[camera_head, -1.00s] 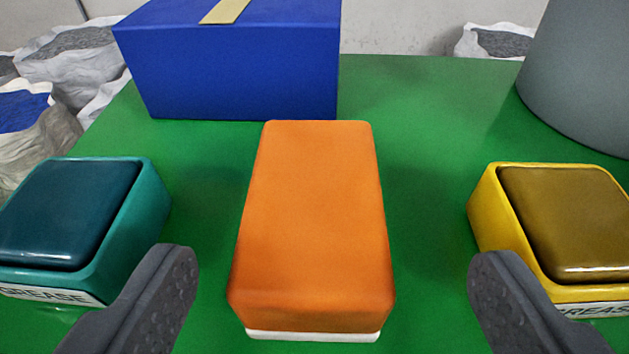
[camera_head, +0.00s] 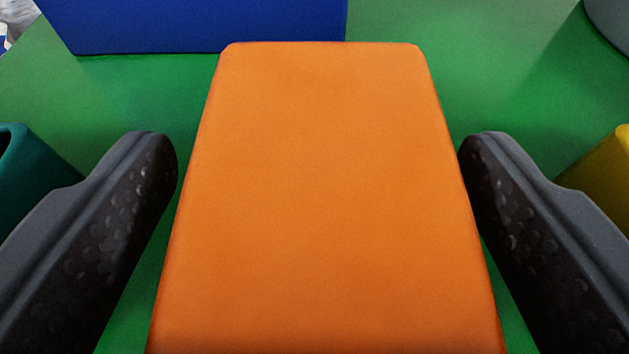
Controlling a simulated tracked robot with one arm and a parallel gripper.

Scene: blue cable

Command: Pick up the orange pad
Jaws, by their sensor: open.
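The orange pad (camera_head: 325,200) fills the middle of the view, lying flat on the green surface. Its near end runs out of the bottom of the picture. My gripper (camera_head: 318,165) is open, with one dark grey finger on each side of the pad. A strip of green shows between the left finger and the pad. The right finger appears very close to the pad's right edge; I cannot tell whether it touches.
A blue box (camera_head: 205,25) stands behind the pad. A teal container (camera_head: 35,185) is at the left edge and a yellow one (camera_head: 605,175) at the right edge, both partly cut off. A grey round object (camera_head: 612,30) is at the top right. Green tabletop (camera_head: 500,60) is clear between them.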

